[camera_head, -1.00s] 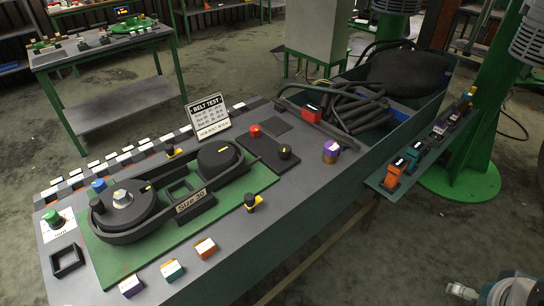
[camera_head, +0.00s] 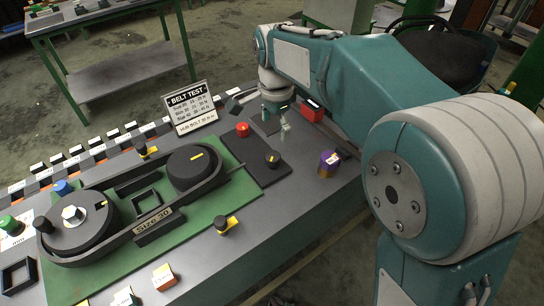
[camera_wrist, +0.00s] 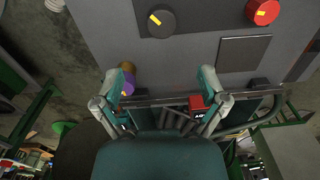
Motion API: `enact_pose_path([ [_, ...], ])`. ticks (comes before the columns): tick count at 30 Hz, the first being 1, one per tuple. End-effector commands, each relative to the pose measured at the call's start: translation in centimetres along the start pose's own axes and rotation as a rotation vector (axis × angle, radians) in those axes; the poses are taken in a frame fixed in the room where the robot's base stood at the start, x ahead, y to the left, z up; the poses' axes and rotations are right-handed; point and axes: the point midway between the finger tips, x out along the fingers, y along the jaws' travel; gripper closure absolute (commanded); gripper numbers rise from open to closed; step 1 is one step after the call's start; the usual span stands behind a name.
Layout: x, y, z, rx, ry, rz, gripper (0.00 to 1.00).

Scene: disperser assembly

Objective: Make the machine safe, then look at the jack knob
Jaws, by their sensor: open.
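A red round button (camera_head: 242,130) stands on a dark panel (camera_head: 262,172) on the grey bench, and it shows in the wrist view (camera_wrist: 263,11). A black knob with a yellow mark (camera_head: 272,159) sits on the same panel, and it also shows in the wrist view (camera_wrist: 161,22). No label tells me which is the jack knob. My gripper (camera_head: 284,117) hangs above the bench behind the panel. In the wrist view its fingers (camera_wrist: 163,101) are spread apart with nothing between them.
The green board (camera_head: 205,215) carries two black pulleys, a belt and a "Size 30" plate. A BELT TEST sign (camera_head: 190,106) stands behind it. A purple and orange cylinder (camera_head: 328,163) and a red box (camera_head: 312,110) are near my arm. Coloured blocks (camera_head: 164,277) line the front edge.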

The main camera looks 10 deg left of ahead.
Motion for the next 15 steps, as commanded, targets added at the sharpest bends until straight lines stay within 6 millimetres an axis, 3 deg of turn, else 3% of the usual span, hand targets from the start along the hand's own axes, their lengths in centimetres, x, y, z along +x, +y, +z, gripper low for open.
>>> enact_pose_path([
  [7,1.9,-0.6,0.4,0.019,-0.004,0.012,0.08],
  [15,6.9,-0.5,0.4,0.018,-0.004,0.014,0.08],
])
